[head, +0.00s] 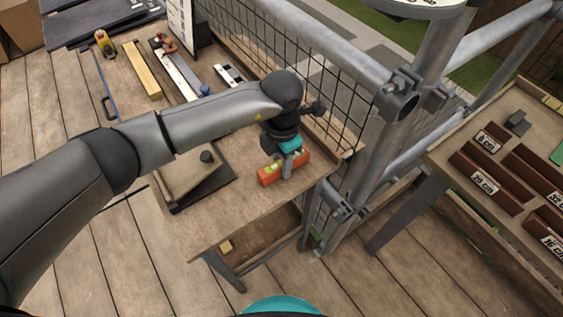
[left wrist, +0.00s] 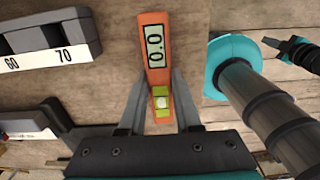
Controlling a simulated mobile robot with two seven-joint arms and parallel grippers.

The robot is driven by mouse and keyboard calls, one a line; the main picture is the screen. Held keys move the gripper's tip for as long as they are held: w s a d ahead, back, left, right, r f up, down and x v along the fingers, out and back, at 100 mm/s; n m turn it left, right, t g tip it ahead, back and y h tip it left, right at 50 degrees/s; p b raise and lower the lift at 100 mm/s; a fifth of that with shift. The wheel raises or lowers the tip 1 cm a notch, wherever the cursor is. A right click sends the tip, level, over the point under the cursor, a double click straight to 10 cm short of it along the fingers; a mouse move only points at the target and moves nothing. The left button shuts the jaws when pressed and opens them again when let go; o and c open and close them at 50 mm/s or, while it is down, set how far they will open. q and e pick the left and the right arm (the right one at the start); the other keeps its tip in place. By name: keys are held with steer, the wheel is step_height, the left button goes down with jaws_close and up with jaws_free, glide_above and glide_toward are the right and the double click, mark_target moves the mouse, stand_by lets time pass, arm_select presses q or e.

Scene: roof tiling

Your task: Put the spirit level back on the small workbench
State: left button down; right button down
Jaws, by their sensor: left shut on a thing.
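The spirit level (head: 271,174) is a short orange bar with a green-yellow vial and a display. In the head view it is at the near right end of the small workbench (head: 212,222). My left gripper (head: 287,172) is shut on it from above. In the left wrist view the level (left wrist: 154,50) lies between the two fingers of the gripper (left wrist: 157,100), and its display reads 0.0. I cannot tell whether its underside touches the bench top. My right gripper is not clearly in view.
A dark-edged board (head: 195,178) lies left of the level. Farther back are a yellow wood block (head: 143,74), a tape measure (head: 104,43) and other tools. A scaffold post and mesh (head: 330,95) border the bench. A second table (head: 510,180) with labelled brown tiles stands right.

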arm_select(q)
steer(key=shift+f, duration=0.15)
steer(key=c, duration=0.6)
jaws_free()
arm_select(e)
steer(key=shift+d+f, duration=0.1)
steer(key=shift+d, duration=0.2)
arm_select(q)
steer(key=shift+r, duration=0.2)
steer(key=shift+r, duration=0.35)
step_height(320, 180, up, 11)
steer(key=p, duration=0.2)
steer(key=shift+r, duration=0.2)
arm_select(e)
steer(key=shift+s+a+r, duration=0.1)
steer(key=shift+a+r, duration=0.15)
steer(key=shift+r, duration=0.3)
steer(key=shift+a+r, duration=0.25)
steer(key=shift+r, duration=0.3)
steer(key=shift+d, duration=0.2)
